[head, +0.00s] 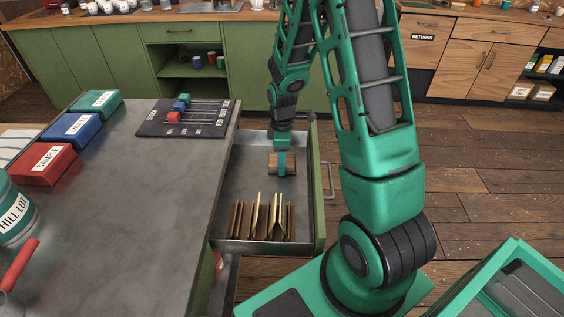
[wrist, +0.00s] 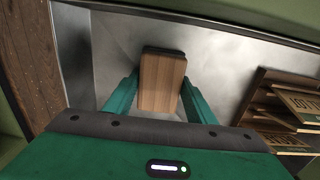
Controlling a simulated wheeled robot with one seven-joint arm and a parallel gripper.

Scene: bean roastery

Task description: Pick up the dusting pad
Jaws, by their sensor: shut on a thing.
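The dusting pad (head: 274,164) is a wooden block inside the open drawer (head: 238,185), towards its far end. The wrist view shows its light wood grain (wrist: 161,84) and a dark layer along its far edge. My gripper (head: 282,160) reaches down into the drawer and is shut on the pad, with one green finger on each side of it in the wrist view. I cannot tell whether the pad touches the drawer floor.
The grey worktop (head: 150,190) left of the drawer holds red, blue and green boxes, a dark slider board (head: 187,118) and a green tin (head: 12,212). Wooden floor (head: 480,180) is open to the right.

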